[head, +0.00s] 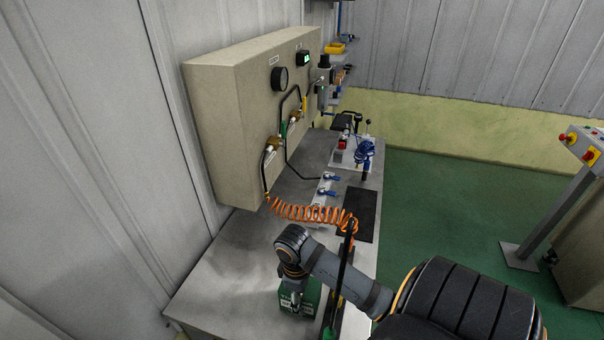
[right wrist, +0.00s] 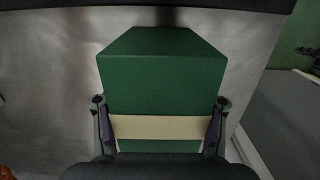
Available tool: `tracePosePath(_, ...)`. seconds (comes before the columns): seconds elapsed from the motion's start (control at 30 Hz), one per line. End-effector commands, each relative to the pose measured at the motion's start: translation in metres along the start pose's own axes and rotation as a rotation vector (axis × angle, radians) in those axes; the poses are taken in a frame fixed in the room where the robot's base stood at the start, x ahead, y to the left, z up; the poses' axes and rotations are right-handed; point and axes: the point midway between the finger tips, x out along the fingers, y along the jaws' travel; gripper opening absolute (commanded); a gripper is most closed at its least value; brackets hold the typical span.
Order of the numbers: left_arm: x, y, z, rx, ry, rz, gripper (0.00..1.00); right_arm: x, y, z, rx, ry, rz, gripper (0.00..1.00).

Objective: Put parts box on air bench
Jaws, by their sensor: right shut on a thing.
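The parts box (right wrist: 163,85) is a dark green box with a cream band across it, filling the middle of the right wrist view. In the head view the green box (head: 290,304) shows at the near end of the air bench (head: 225,285), partly hidden by my arm. My right gripper (right wrist: 161,104) has a finger on each side of the box and is shut on it. In the head view the right gripper (head: 295,290) points down at the box. The box is over the bench's grey metal top; I cannot tell whether it touches. My left gripper is not in view.
A beige panel (head: 215,115) with a gauge stands along the bench's back. An orange coiled hose (head: 300,212) hangs near my right arm. A black mat (head: 360,213) and blue-handled valves (head: 330,177) lie farther along. The bench's near left part is bare.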

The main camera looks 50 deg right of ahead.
Motion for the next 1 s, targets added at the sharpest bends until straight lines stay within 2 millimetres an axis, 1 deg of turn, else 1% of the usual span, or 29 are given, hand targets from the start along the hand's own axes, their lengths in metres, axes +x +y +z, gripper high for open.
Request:
tracePosePath(0.03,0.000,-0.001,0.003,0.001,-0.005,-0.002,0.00,0.002,0.000,0.000,0.000,0.000,-0.001,0.00)
tracePosePath(0.07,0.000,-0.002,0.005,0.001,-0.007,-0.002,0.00,0.001,0.000,0.000,0.000,0.000,0.000,0.65)
tracePosePath(0.2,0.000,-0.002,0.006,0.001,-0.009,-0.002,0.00,0.001,0.000,0.000,0.000,0.000,0.000,0.83)
tracePosePath(0.53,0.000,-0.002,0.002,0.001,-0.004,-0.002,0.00,0.001,0.000,0.000,0.000,0.000,0.001,0.83)
tracePosePath(0.67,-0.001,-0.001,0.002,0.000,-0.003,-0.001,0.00,-0.006,0.001,0.000,0.000,0.001,0.002,0.83)
tracePosePath(0.77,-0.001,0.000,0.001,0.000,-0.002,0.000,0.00,-0.018,0.001,-0.001,-0.001,0.002,0.004,0.83)
tracePosePath(0.83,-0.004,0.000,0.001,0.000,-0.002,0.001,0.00,-0.032,0.001,0.000,-0.002,0.003,0.004,0.83)
tracePosePath(0.9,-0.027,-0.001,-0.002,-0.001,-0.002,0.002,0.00,-0.055,0.000,0.001,0.000,0.001,0.000,0.83)
tracePosePath(1.0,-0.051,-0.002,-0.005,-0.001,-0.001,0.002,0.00,-0.078,0.000,0.001,0.001,0.000,-0.001,0.83)
